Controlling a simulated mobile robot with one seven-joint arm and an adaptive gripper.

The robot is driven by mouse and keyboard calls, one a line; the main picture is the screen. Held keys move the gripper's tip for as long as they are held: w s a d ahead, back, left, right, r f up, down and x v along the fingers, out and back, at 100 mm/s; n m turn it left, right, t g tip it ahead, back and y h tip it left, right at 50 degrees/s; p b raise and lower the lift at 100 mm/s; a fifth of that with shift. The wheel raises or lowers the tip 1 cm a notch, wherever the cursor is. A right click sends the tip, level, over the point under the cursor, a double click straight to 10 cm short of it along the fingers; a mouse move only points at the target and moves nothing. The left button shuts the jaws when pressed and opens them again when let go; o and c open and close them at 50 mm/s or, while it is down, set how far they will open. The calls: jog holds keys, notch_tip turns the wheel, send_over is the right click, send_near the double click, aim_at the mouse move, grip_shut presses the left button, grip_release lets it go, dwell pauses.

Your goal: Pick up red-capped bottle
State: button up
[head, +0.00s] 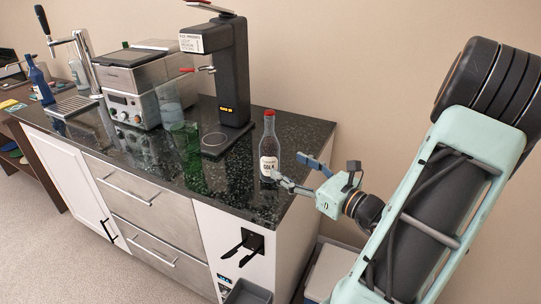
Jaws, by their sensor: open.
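The red-capped bottle (269,149) stands upright on the dark speckled countertop (222,178), near its right end. It is clear glass with a pale label and a red cap. My gripper (293,172) is open, just right of the bottle at about the height of its lower half. One finger reaches toward the bottle's base and the other is higher, to the right. I cannot tell whether the nearer fingertip touches the bottle.
A black coffee machine (232,75) stands behind and left of the bottle. A green glass (192,160) and a clear glass (171,104) stand further left, near a silver appliance (131,85). A beer tap (80,60) and blue bottle (38,80) are at far left.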

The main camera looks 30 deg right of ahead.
aim_at(277, 154)
jog(key=shift+m, duration=0.4)
jog(key=w, duration=1)
jog(key=shift+w+a, duration=0.15)
grip_shut()
